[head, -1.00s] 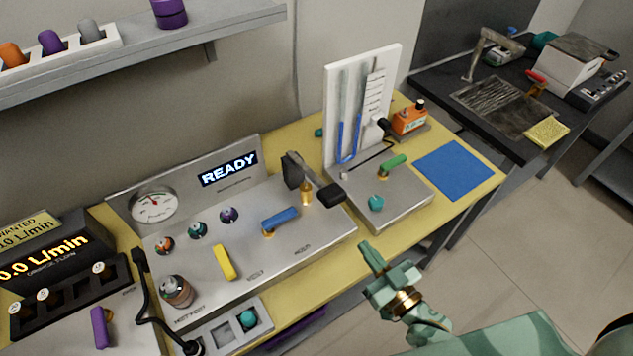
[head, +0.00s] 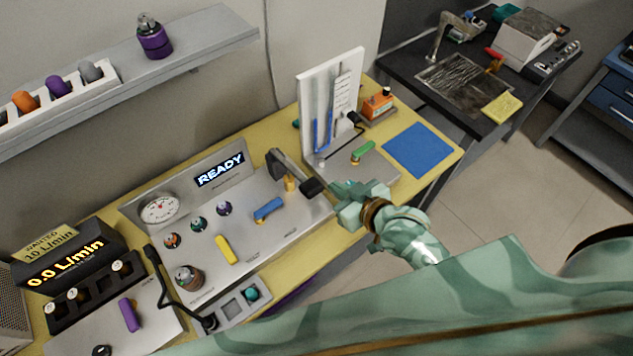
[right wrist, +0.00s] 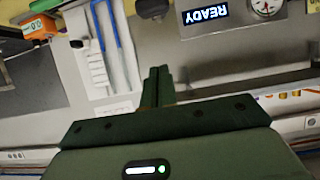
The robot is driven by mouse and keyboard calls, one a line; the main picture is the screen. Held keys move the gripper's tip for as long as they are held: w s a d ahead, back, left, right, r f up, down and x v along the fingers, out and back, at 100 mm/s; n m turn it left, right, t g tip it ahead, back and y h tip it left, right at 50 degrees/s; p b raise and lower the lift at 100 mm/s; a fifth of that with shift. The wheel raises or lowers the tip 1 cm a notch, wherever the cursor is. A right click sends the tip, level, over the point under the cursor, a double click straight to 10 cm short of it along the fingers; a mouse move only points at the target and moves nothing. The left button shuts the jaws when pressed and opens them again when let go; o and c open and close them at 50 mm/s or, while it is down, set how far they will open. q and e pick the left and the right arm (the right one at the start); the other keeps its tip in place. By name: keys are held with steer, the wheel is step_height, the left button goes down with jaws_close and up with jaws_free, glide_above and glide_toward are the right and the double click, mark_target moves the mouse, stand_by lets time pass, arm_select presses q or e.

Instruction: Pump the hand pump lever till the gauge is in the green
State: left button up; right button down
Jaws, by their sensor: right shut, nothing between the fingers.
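The pump lever (head: 296,172) is a grey arm with a black grip, rising beside a brass post on the grey panel. Its black grip (head: 313,187) hangs toward the panel's front right edge. The round gauge (head: 159,209) is at the panel's back left; it has a white face with red marks, too small to read the needle. My right gripper (head: 343,196) is shut and empty, just right of the black grip in the head view; I cannot tell whether they touch. In the right wrist view its fingers (right wrist: 157,82) are together, with the dark grip (right wrist: 152,8) ahead of them. My left gripper is out of view.
The panel has a READY display (head: 220,170), a blue handle (head: 267,208), a yellow handle (head: 226,249) and several knobs. A U-tube manometer board (head: 331,95) stands behind my right gripper. A blue mat (head: 418,150) lies at the table's right end.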

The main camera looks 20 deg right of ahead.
glide_above(316, 189)
steer(key=f, duration=0.3)
steer(key=f+b, duration=0.1)
steer(key=shift+w+f, duration=0.15)
steer(key=shift+w, duration=0.1)
step_height(316, 189, down, 3)
steer(key=shift+s+f, duration=0.25)
steer(key=shift+f, duration=0.25)
